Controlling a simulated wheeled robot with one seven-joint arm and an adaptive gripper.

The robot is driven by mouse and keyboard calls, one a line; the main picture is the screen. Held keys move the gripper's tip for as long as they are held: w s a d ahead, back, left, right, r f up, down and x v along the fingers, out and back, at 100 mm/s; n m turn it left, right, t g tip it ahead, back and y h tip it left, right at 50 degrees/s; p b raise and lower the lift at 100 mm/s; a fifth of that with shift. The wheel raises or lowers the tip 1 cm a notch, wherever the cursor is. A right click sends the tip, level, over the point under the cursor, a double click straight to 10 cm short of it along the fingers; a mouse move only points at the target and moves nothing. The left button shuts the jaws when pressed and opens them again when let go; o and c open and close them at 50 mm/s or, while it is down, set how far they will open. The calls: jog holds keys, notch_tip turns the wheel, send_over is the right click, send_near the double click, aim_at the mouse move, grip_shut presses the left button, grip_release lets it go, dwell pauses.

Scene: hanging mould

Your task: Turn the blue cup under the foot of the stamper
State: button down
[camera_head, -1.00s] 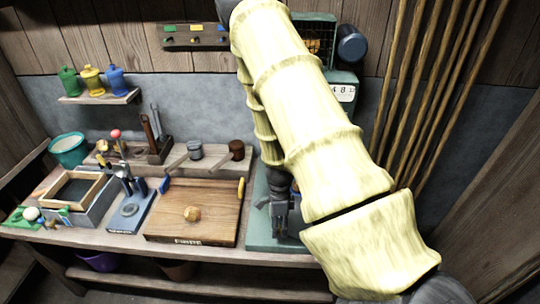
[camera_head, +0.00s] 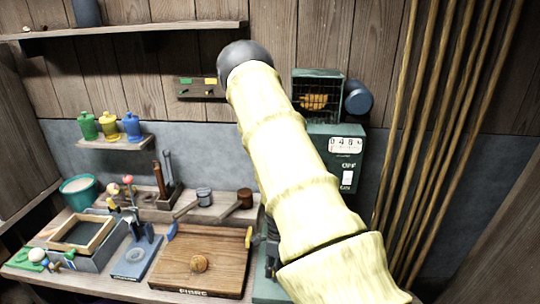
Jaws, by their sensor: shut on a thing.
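My gripper (camera_head: 271,258) shows only as a dark sliver left of my pale arm, low in front of the green machine (camera_head: 341,145). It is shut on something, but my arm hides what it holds. I cannot make out a blue cup there. A small lever stand with a blue base (camera_head: 128,265) and a red knob stands left of the wooden board; I cannot tell whether this or the green machine is the stamper. The machine has a counter, a switch marked OFF and a dark blue round part (camera_head: 358,97) at its upper right. Its lower part is mostly hidden.
Mallets (camera_head: 236,203), a teal bucket (camera_head: 79,193) and a framed box (camera_head: 82,235) fill the bench. Several poles (camera_head: 440,120) stand at the right.

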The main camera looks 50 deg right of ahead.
jog(key=shift+w+d+r, duration=0.1)
jog(key=shift+w+d, duration=0.1)
jog(key=shift+w, duration=0.15)
jog(key=c, duration=1.1)
grip_release()
jog(key=shift+s, duration=0.1)
jog(key=r, duration=0.4)
jog(key=d+r, duration=0.1)
jog(key=r, duration=0.2)
jog(key=w+d+r, duration=0.1)
jog(key=r, duration=0.3)
jog(key=shift+r, duration=0.3)
jog(key=shift+s, duration=0.1)
